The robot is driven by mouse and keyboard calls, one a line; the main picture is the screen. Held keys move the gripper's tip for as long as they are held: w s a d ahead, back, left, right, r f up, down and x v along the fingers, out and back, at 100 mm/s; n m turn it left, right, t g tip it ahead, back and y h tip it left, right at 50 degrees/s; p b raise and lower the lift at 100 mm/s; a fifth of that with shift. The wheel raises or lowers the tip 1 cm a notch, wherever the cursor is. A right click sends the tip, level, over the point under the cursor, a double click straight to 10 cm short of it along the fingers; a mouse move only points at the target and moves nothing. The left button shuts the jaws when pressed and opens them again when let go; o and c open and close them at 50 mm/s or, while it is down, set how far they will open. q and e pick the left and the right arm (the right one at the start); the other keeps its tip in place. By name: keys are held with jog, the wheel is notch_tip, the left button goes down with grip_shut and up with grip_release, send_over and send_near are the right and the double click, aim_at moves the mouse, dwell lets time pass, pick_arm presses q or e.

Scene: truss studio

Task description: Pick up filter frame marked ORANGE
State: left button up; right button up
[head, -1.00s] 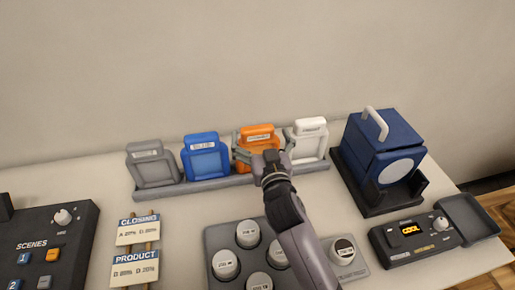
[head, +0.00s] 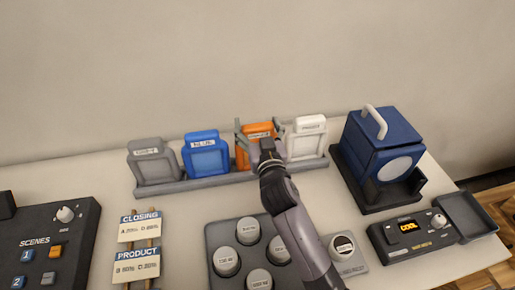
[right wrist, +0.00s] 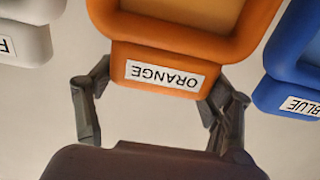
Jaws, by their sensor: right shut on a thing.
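The orange filter frame (head: 258,131) stands in the grey rack (head: 222,179), between the blue and the white frames. Its label reads ORANGE, upside down, in the right wrist view (right wrist: 165,74). My right gripper (head: 256,136) is at the top of this frame, with a finger on each side. In the right wrist view the fingers (right wrist: 158,92) are shut on the narrow labelled tab. My arm hides much of the frame's lower part in the head view. My left gripper is not in view.
The blue frame (head: 205,154) and the white frame (head: 305,138) stand close on either side. A grey frame (head: 152,162) is at the rack's left end. A dark blue lamp housing (head: 382,145) stands right of the rack. A tray of several round pieces (head: 213,238) lies in front.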

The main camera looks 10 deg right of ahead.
jog(key=shift+r, duration=0.1)
jog(key=c, duration=1)
jog(key=shift+c, duration=0.2)
